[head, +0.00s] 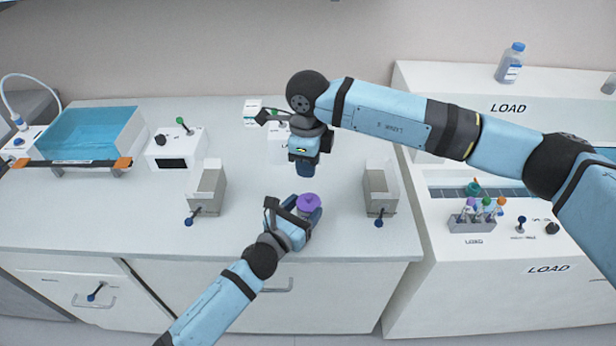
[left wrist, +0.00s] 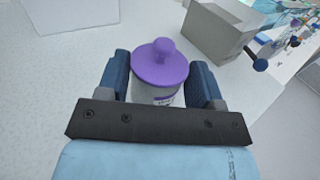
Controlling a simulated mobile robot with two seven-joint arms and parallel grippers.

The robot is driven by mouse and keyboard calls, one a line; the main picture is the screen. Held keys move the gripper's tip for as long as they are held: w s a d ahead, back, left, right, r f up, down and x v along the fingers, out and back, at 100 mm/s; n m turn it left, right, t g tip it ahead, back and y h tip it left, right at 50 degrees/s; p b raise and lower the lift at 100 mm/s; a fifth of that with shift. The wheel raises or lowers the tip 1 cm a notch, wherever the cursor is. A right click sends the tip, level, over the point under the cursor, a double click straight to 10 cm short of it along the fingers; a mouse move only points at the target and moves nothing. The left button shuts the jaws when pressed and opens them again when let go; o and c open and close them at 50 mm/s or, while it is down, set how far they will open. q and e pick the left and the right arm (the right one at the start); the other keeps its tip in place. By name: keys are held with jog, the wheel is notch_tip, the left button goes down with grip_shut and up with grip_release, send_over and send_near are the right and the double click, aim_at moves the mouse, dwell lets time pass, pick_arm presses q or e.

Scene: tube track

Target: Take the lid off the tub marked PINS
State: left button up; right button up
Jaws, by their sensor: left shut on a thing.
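The tub (left wrist: 155,96) is a pale cylinder with a purple knobbed lid (left wrist: 160,62) sitting on it. In the head view the purple lid (head: 307,201) shows near the front middle of the bench. A label is partly visible on the tub, but its word is too small and hidden to read. My left gripper (head: 301,208) is shut on the tub's sides, with one finger on each side below the lid, as the left wrist view (left wrist: 163,82) shows. My right gripper (head: 306,172) hangs above and behind the tub, apart from the lid; its jaws are too small to judge.
Grey open boxes stand left (head: 207,192) and right (head: 381,190) of the tub. A blue tank (head: 90,135) and a white control box (head: 175,148) are at the left. A tube rack (head: 472,222) is on the right-hand bench. The bench front left of the tub is clear.

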notch_tip(320, 180, up, 6)
jog(key=shift+f, duration=0.2)
pick_arm(q)
jog(key=o, duration=1.4)
jog(key=shift+c, duration=0.2)
